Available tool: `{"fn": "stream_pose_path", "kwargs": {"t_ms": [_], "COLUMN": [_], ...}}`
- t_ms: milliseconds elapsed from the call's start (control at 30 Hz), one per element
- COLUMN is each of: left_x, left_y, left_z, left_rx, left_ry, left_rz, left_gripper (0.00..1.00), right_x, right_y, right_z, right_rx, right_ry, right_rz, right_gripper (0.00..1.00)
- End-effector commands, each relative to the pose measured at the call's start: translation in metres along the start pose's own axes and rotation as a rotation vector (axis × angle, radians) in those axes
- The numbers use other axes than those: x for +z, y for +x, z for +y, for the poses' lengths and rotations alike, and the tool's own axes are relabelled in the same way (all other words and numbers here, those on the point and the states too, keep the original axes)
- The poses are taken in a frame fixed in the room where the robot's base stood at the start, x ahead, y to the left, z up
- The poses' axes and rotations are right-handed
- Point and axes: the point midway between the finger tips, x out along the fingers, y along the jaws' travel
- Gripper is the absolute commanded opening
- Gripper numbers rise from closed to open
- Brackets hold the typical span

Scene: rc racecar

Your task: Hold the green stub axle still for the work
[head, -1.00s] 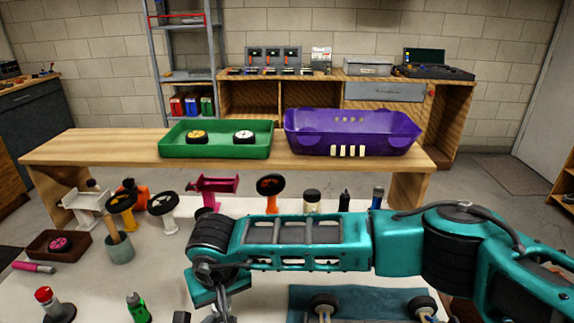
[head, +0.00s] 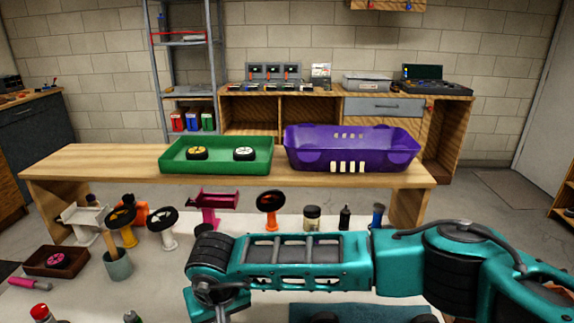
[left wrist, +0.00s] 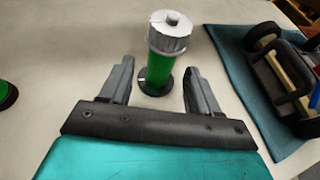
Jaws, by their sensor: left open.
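In the left wrist view the green stub axle (left wrist: 159,72) stands upright on a dark round foot on the pale table, with a grey cap and stud on top. My left gripper (left wrist: 158,80) is open, one finger on each side of the axle's lower part. Gaps show on both sides, and I see no contact. In the head view I cannot make out this axle or the left gripper. A teal arm of mine crosses the front from the right; its gripper is not visible.
A blue mat (left wrist: 232,62) with a car chassis (left wrist: 285,72) lies right of the axle. Another green part (left wrist: 6,92) is at the left edge. Several small stands, a cup (head: 117,265) and a brown tray (head: 42,266) are on the table.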

Motion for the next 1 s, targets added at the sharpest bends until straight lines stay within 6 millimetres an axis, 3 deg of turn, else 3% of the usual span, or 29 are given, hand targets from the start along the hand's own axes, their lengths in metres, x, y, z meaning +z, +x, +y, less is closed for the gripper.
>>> {"fn": "stream_pose_path", "kwargs": {"t_ms": [300, 500, 1000], "left_x": [-0.001, -0.001, 0.000], "left_y": [-0.065, -0.090, -0.098], "left_z": [0.000, 0.000, 0.000], "left_rx": [0.001, 0.001, 0.000], "left_ry": [0.000, 0.001, 0.000], "left_rz": [0.003, 0.002, 0.001], "left_gripper": [0.62, 0.62, 0.62], "right_x": [0.000, 0.000, 0.000], "right_y": [0.000, 0.000, 0.000], "right_z": [0.000, 0.000, 0.000], "right_rx": [0.000, 0.000, 0.000], "right_ry": [0.000, 0.000, 0.000], "right_rz": [0.000, 0.000, 0.000], "right_gripper": [0.00, 0.00, 0.00]}}
